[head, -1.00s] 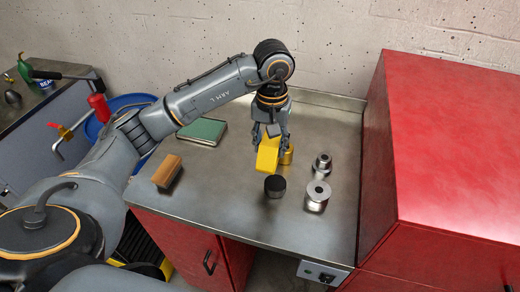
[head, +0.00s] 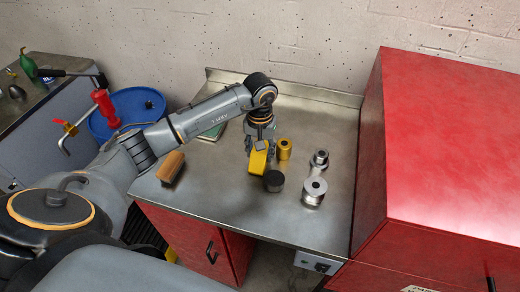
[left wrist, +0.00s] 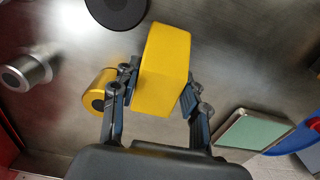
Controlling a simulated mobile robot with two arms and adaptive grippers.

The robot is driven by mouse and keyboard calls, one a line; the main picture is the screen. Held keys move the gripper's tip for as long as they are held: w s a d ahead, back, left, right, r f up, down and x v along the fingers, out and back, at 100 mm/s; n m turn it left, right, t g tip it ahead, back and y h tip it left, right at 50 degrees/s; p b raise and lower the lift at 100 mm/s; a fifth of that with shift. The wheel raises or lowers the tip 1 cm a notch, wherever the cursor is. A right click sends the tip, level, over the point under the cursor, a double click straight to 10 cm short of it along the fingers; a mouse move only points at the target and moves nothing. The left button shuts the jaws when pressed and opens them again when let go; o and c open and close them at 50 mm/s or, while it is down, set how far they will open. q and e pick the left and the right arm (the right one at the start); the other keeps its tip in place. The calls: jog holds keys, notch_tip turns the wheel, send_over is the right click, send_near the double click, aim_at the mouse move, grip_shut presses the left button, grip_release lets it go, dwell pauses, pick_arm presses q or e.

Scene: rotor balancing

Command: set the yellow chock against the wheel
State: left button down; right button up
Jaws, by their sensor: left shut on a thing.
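The yellow chock (head: 258,162) is a block held in my left gripper (head: 259,146), which is shut on it. It is close behind and left of a dark round cylinder (head: 273,181) on the steel bench; I cannot tell whether they touch or whether the chock rests on the bench. In the left wrist view the chock (left wrist: 165,70) sits between the fingers (left wrist: 161,84), with the dark disc (left wrist: 115,8) beyond it. I cannot tell for certain which round part is the wheel. My right gripper is not in view.
A yellow metal cylinder (head: 284,149) stands just right of the gripper. A wooden block (head: 170,167) lies to the left. The front bench strip is mostly clear.

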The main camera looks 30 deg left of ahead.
pick_arm(q)
jog(key=shift+f, duration=0.1)
jog(key=c, duration=0.7)
grip_release()
